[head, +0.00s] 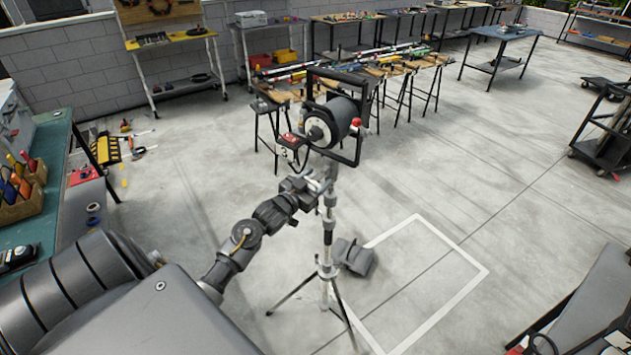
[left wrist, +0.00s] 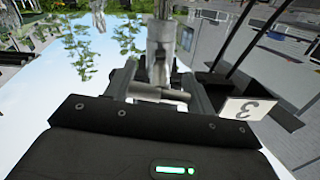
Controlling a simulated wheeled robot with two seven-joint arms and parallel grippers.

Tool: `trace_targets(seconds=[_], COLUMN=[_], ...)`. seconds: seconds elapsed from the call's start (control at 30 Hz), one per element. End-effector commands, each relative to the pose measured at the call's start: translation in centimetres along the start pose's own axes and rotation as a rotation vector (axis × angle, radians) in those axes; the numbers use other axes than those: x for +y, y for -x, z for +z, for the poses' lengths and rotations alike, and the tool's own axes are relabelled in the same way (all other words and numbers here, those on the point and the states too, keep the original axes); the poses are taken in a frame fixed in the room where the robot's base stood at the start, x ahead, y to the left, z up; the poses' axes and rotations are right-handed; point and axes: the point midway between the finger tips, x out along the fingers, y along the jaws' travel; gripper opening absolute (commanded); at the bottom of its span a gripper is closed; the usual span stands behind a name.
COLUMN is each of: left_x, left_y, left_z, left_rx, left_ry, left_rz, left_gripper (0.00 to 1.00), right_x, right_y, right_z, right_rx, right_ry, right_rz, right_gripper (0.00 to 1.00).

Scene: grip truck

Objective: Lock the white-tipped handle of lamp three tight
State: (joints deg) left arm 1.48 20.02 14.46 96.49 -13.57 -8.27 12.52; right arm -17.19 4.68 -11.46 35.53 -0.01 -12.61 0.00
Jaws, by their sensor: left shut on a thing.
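Lamp three (head: 335,118) is a dark round lamp in a square yoke, on top of a silver stand (head: 328,240) with spread legs. My left gripper (head: 312,186) is at the mount just below the lamp. In the left wrist view, the fingers (left wrist: 160,90) are shut around a pale grey handle bar (left wrist: 162,95) beside the metal post. The white tip cannot be made out. My right gripper is not in view.
A dark sandbag (head: 354,257) lies by the stand's legs. A white square outline (head: 455,290) is on the bare floor at right. A green-topped bench (head: 40,200) with a tool bin is at left. Tool-covered tables (head: 385,68) stand behind the lamp.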

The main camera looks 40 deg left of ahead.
Motion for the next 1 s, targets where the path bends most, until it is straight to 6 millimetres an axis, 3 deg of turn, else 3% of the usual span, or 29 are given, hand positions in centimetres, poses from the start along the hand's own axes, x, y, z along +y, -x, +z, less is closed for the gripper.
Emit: trace_targets(seconds=[1.0], left_x=[-0.1], left_y=[0.0], left_z=[0.1], left_rx=[0.0], left_ry=[-0.956], left_rz=[0.0], left_gripper=[0.32], right_x=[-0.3], right_y=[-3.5], right_z=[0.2], right_rx=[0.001], right_ry=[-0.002], right_rz=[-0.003], right_gripper=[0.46])
